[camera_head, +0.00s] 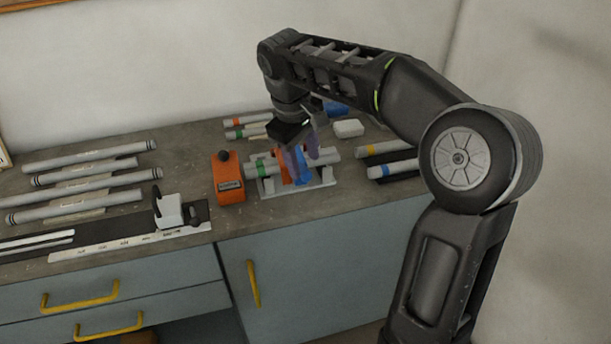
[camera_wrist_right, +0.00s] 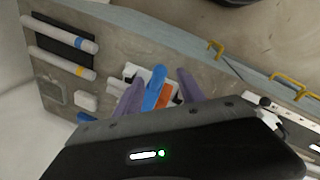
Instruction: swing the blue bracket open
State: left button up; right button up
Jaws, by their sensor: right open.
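The blue bracket (camera_head: 302,174) is on the pale jig plate (camera_head: 326,181) on the bench, beside a small orange part (camera_head: 284,173). It also shows in the right wrist view (camera_wrist_right: 153,88) as a long blue piece lying between my two purple fingers. My right gripper (camera_head: 303,160) is open and pointing down over the jig, with a finger on either side of the bracket. I cannot tell whether a finger touches it. Grey tubes, one with a green band (camera_head: 262,169), lie at the jig. The gripper partly hides the bracket. My left gripper is not in view.
An orange block (camera_head: 228,180) stands just left of the jig. A white box (camera_head: 349,128) and a blue object (camera_head: 336,109) are behind it. Banded tubes (camera_head: 388,147) lie at the right. A measuring rail (camera_head: 120,238) and grey tubes (camera_head: 85,180) occupy the left.

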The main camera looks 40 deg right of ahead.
aim_at(306, 172)
jog(key=shift+w+d+f, duration=0.1)
jog(key=shift+d+f, duration=0.1)
jog(key=shift+f, duration=0.85)
jog(key=shift+w+d+f, duration=0.1)
jog(key=shift+d+f, duration=0.1)
jog(key=shift+f, duration=0.85)
jog(key=shift+s, duration=0.1)
jog(key=shift+c, duration=0.5)
grip_shut()
